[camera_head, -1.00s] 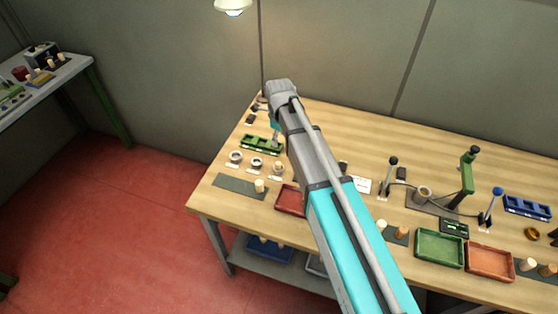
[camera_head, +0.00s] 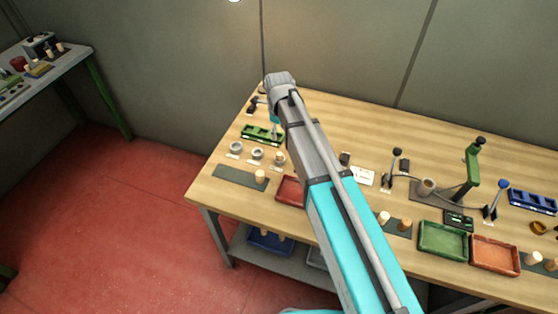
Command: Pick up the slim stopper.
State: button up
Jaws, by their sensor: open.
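Pale cork stoppers stand on the wooden table. One (camera_head: 260,176) is on a dark grey mat at the left, and another (camera_head: 279,158) is at the rightmost of three ring-shaped holders. Two more, a pale one (camera_head: 384,217) and a browner one (camera_head: 404,225), stand right of my arm. I cannot tell from this distance which is the slim stopper. My gripper (camera_head: 275,136) points down by the green rack (camera_head: 255,131) at the far left of the table, partly hidden behind my arm. It is open, and I see nothing held in it.
A red tray (camera_head: 290,190) lies partly behind my arm. A green tray (camera_head: 442,240) and an orange tray (camera_head: 495,255) lie at the right front. A green press stand (camera_head: 473,170) and levers rise at the right. The table's left edge is close to the mat.

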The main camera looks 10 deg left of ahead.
jog(key=b, duration=0.6)
send_over(279, 153)
jog(key=shift+w+a+f, duration=0.1)
jog(key=shift+w+f, duration=0.05)
jog(key=shift+f, duration=2.85)
jog(key=f+b, duration=0.3)
jog(key=shift+s+f, duration=0.25)
jog(key=shift+f+b, duration=0.85)
jog(key=shift+c, duration=0.3)
jog(key=c, duration=0.8)
jog(key=shift+o, duration=0.2)
jog(key=shift+r, duration=0.15)
